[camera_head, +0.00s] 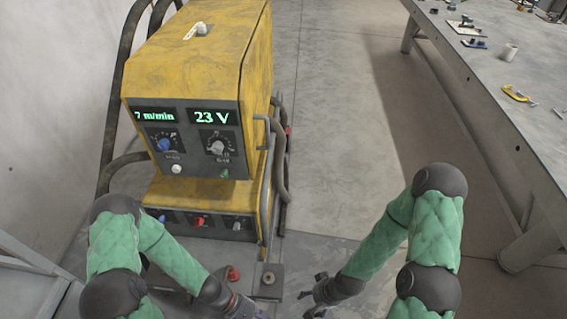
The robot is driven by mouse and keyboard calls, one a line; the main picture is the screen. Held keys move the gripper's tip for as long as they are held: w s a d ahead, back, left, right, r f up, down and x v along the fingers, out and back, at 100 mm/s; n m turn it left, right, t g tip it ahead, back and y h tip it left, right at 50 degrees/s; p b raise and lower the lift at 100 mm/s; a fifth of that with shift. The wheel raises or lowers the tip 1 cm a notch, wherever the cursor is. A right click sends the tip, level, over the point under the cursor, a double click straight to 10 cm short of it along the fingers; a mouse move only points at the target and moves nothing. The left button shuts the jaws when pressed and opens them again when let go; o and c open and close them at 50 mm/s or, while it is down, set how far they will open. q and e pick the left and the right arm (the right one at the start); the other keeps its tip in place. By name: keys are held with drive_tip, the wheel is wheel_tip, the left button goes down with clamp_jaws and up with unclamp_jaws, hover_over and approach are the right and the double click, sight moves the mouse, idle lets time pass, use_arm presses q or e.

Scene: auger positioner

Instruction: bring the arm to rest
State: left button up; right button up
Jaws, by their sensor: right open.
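My right arm, in a green quilted cover with dark joints, comes in from the lower right of the head view and bends inward. Its gripper (314,294) is open at the bottom middle, with nothing seen between its fingers. My left arm, in the same cover, comes in from the lower left and bends toward the middle. The left gripper (250,309) is cut by the bottom edge, and its fingers are too hidden to judge. Both grippers are low, in front of the yellow machine (200,75), and apart from each other.
The machine's displays (212,117) read 7 m/min and 23 V, above several knobs. Dark hoses (126,50) run along its left side. Floor (335,110) between is clear.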

use_arm(q)
drive_tip(key=w+a+m+t+y, duration=0.4)
drive_tip(key=w+m+y, duration=0.1)
drive_tip(key=w+m, duration=0.2)
drive_tip(key=shift+w+a+y, duration=0.15)
drive_tip(key=shift+w+y, duration=0.15)
drive_tip(key=shift+w, duration=0.1)
idle(1.6)
